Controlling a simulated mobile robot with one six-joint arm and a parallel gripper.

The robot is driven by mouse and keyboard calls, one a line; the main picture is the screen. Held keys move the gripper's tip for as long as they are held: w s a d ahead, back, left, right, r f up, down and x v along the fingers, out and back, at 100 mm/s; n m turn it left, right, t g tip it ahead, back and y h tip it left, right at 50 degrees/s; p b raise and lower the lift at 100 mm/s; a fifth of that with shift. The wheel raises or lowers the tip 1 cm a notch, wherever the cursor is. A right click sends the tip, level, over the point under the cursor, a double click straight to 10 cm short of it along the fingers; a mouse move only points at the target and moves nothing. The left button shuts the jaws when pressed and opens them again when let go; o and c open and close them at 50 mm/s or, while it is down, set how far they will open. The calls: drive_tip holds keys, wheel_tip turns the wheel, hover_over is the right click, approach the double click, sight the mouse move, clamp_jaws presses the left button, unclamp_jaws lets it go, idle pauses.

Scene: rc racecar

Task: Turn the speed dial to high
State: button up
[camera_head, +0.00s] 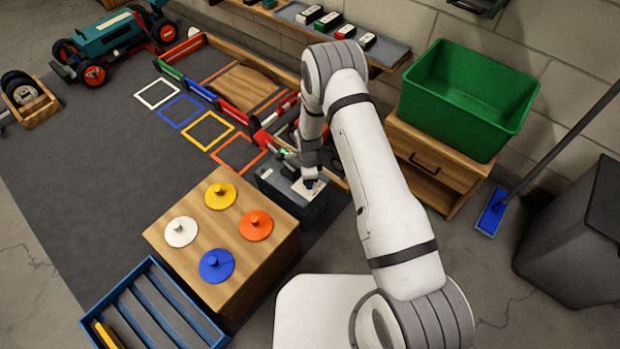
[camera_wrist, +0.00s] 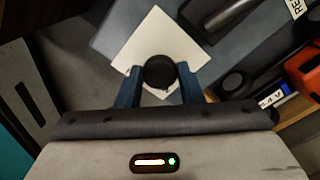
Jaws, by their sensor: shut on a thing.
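The speed dial (camera_wrist: 159,72) is a round black knob in front of a cream plate (camera_wrist: 150,38) on a grey box. In the wrist view my gripper (camera_wrist: 159,82) has its two blue fingers on either side of the knob, shut on it. Any dial markings are hidden or too small to read. In the head view the grey box (camera_head: 283,194) stands right of the wooden block, and my gripper (camera_head: 311,182) reaches down to the cream plate on its top. The knob is hidden there behind my gripper.
A wooden block (camera_head: 165,237) with white, yellow, orange and blue knobbed discs stands to the left. A blue slatted tray (camera_head: 195,315) lies in front. A green bin (camera_head: 455,110) sits on a wooden cabinet at the right. The dark mat (camera_head: 90,150) has free room at left.

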drive_tip(key=shift+s+f, duration=0.1)
drive_tip(key=shift+s, duration=0.2)
drive_tip(key=o, duration=0.7)
drive_tip(key=shift+c, duration=0.2)
drive_tip(key=o, duration=0.3)
drive_tip(key=shift+w, duration=0.2)
drive_tip(key=shift+o, duration=0.2)
wheel_tip(320, 180, up, 8)
drive_tip(key=p, duration=0.2)
drive_tip(key=shift+p, duration=0.35)
